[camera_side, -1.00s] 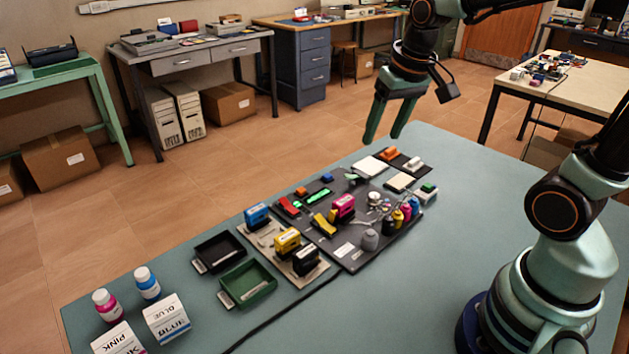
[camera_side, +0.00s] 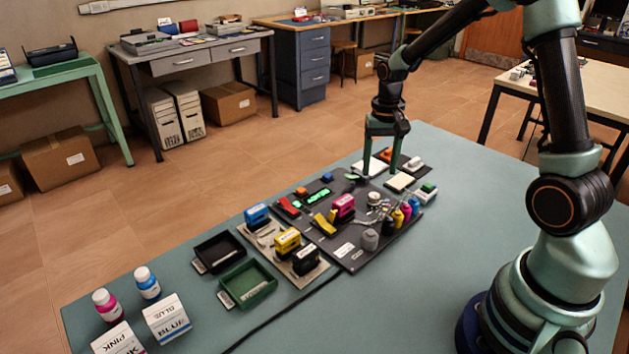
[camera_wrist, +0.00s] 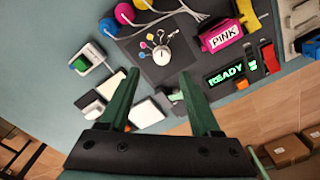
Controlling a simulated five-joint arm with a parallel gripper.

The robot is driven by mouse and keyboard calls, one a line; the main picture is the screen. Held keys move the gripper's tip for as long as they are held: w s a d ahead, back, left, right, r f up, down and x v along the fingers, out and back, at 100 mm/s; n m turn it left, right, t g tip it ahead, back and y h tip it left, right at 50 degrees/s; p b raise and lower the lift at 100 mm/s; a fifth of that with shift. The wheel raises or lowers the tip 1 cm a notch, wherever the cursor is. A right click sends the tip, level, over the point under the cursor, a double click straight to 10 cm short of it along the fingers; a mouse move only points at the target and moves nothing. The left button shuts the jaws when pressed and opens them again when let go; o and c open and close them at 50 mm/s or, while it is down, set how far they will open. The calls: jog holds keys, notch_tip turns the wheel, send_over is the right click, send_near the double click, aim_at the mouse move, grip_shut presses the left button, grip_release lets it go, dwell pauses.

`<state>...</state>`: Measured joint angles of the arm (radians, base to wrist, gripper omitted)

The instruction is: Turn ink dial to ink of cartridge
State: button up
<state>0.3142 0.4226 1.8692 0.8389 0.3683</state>
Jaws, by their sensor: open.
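The ink dial is a silver-white knob (camera_wrist: 161,55) on a dark panel, with small coloured markers beside it; it also shows in the side view (camera_side: 374,198). I cannot tell which marker it points at. A pink cartridge labelled PINK (camera_wrist: 221,36) sits on the panel beside the dial, also visible in the side view (camera_side: 343,205). My gripper (camera_side: 378,166) is open and empty, pointing down above the far end of the panel. In the wrist view the dial lies just beyond the spread fingertips (camera_wrist: 159,74), not between them.
Ink bottles with tubes (camera_side: 402,213) stand right of the dial. A green display (camera_wrist: 226,73) reads READY. Blue (camera_side: 257,215), yellow (camera_side: 287,240) and black (camera_side: 305,260) cartridges stand on a tray at the front. A green-button box (camera_side: 427,190) is at the right.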

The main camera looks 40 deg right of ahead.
aim_at(375, 195)
notch_tip(375, 195, down, 8)
jog(key=shift+w+a+r, duration=0.1)
jog(key=shift+a+r, duration=0.05)
jog(key=shift+r, duration=0.1)
grip_shut()
